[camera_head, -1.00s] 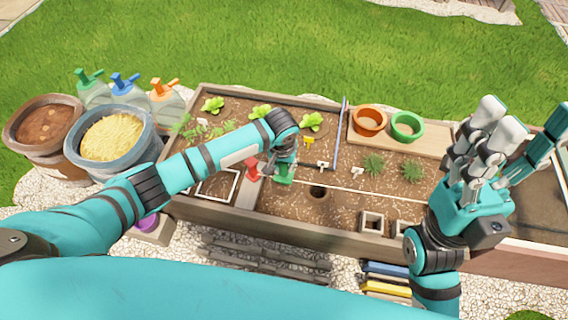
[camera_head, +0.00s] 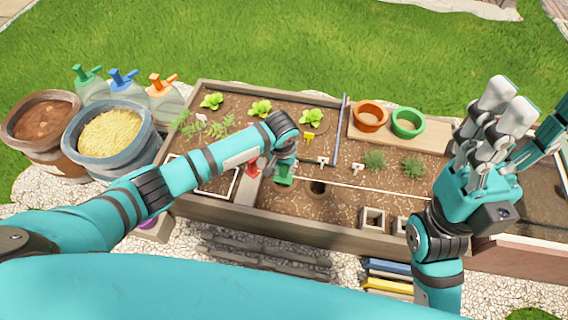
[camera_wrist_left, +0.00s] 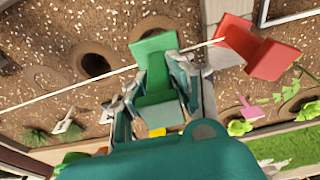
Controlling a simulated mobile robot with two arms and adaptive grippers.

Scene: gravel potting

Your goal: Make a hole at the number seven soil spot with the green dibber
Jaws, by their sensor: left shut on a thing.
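My left gripper (camera_head: 284,166) is shut on the green dibber (camera_head: 284,179), just left of a dark hole (camera_head: 318,188) in the soil bed. In the left wrist view the green dibber (camera_wrist_left: 155,65) sits between the fingers of my left gripper (camera_wrist_left: 155,88); its tip is hidden. A ring-shaped soil spot (camera_wrist_left: 157,24) shows right behind the dibber, and the dark hole (camera_wrist_left: 95,65) lies to its left. I cannot read a number seven anywhere. My right gripper (camera_head: 515,125) is open and empty, raised over the right end of the bed.
A red tool (camera_wrist_left: 262,50) stands close beside the dibber. A white string (camera_head: 370,191) crosses the bed. Small plant tags (camera_head: 322,162), seedlings (camera_head: 260,108), pots (camera_head: 369,116) and square pots (camera_head: 373,219) stand around. Watering bottles (camera_head: 124,88) stand at the left.

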